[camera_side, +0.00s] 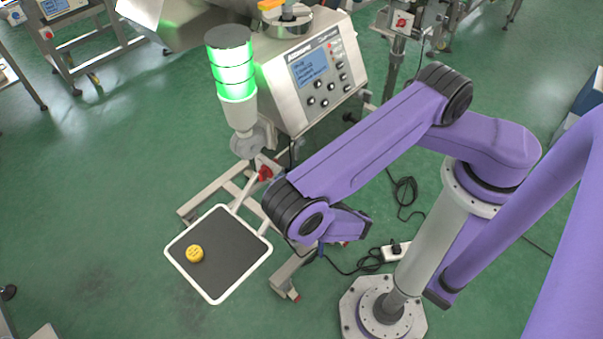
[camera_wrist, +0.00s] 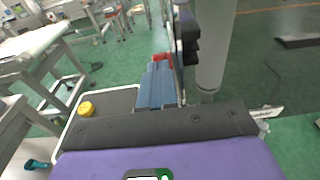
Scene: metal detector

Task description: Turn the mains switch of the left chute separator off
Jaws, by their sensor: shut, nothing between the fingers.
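Two separate stands at the back each carry a small box with a red switch in the side view. One red switch (camera_side: 47,34) is at the upper left, the other red switch (camera_side: 402,21) at the upper right. They are too small for me to read their positions. My gripper (camera_wrist: 158,72) shows in the wrist view as blue-grey fingers, shut and empty, pointing away over the floor. In the side view it is mostly hidden under my wrist, low beside the central machine and well away from both switches. A red part (camera_wrist: 162,57) appears close to the fingertips.
The central metal detector (camera_side: 318,75) has a display panel and a lit green signal tower (camera_side: 234,75). A dark white-rimmed tray (camera_side: 225,280) holds a yellow puck (camera_side: 195,254). A power strip (camera_side: 396,251) and cables lie on the floor. Green floor is clear at the left.

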